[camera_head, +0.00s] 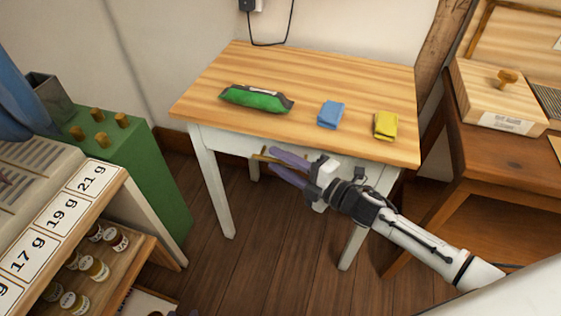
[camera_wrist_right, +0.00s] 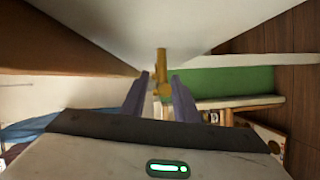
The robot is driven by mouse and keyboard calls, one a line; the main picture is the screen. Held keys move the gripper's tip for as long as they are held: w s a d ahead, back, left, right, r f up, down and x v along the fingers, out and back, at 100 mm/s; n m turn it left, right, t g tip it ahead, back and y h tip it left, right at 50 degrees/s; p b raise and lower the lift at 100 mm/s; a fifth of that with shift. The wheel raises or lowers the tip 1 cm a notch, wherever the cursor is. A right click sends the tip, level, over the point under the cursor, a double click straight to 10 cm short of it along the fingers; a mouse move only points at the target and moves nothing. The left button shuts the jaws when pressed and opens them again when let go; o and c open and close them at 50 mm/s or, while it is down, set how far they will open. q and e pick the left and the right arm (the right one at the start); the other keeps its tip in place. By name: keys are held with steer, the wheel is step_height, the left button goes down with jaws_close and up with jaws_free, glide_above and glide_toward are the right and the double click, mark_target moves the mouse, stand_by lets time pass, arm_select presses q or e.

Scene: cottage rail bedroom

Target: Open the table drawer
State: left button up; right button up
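The table (camera_head: 300,75) has a light wooden top and white legs. Its white drawer front (camera_head: 225,138) is under the top's front edge, partly behind my arm; no opening shows. A brass handle (camera_head: 262,157) sticks out from the front; it also shows in the right wrist view (camera_wrist_right: 161,65). My right gripper (camera_head: 269,161) is at the handle with its purple fingers apart. In the right wrist view, the handle is between the fingertips (camera_wrist_right: 161,76), with a small gap seen on each side.
A green packet (camera_head: 257,99), a blue cloth (camera_head: 330,114) and a yellow cloth (camera_head: 385,125) lie on the table. A green cabinet (camera_head: 150,170) and a shelf with jars (camera_head: 95,267) stand at left. A brown desk (camera_head: 490,155) stands at right. Floor before the table is clear.

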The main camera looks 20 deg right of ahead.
steer(key=shift+c, duration=0.4)
jaws_close()
